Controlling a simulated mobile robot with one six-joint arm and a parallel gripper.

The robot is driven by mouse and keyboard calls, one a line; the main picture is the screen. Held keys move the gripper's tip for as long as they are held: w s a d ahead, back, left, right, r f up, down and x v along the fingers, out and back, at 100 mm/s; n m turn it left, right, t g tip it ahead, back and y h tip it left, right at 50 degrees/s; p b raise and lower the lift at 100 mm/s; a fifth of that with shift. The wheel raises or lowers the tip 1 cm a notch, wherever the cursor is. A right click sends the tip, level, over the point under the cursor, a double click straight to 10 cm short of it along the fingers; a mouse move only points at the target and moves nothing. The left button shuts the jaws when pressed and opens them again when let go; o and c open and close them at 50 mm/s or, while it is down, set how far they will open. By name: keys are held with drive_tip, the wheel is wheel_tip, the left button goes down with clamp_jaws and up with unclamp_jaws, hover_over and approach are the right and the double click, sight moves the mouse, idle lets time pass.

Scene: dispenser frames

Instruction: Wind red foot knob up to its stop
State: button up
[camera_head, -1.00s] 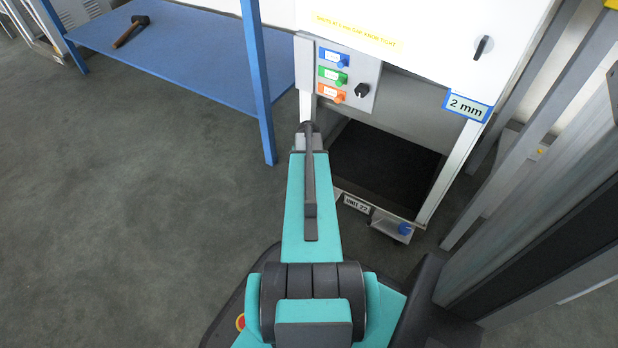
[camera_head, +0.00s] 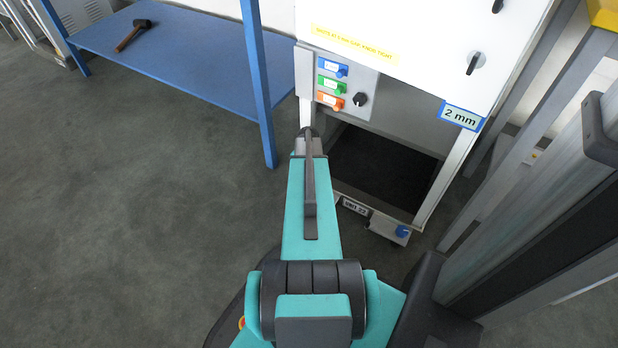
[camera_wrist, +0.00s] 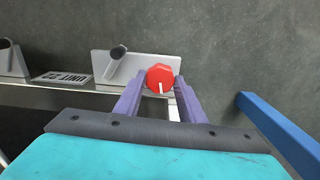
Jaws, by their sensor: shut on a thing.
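In the wrist view the red foot knob (camera_wrist: 159,75) sits on a light metal foot plate (camera_wrist: 112,63) at the base of the cabinet. A white mark shows on the knob. My gripper (camera_wrist: 161,82) has its two purple fingers on either side of the knob and is shut on it. The fingertips lie level with the knob's left and right sides. In the head view the red knob and my fingers are hidden behind my own arm.
The cabinet's unit label (camera_head: 355,206) and a blue knob (camera_head: 402,231) are at its base. A panel with blue, green and orange tags and a black knob (camera_head: 360,99) is above. A blue shelf (camera_head: 185,60) holding a hammer (camera_head: 133,35) stands left. Grey floor is clear at left.

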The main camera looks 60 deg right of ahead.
drive_tip(key=n+p, duration=0.4)
drive_tip(key=n, duration=0.1)
drive_tip(key=shift+a+r+p, duration=0.1)
drive_tip(key=shift+r+p, duration=0.1)
drive_tip(key=shift+p, duration=0.1)
drive_tip(key=shift+f+n+p, duration=0.15)
drive_tip(key=shift+n+p, duration=0.65)
drive_tip(key=shift+n, duration=0.4)
drive_tip(key=shift+a, duration=0.1)
drive_tip(key=o, duration=1)
drive_tip(key=shift+o, duration=0.2)
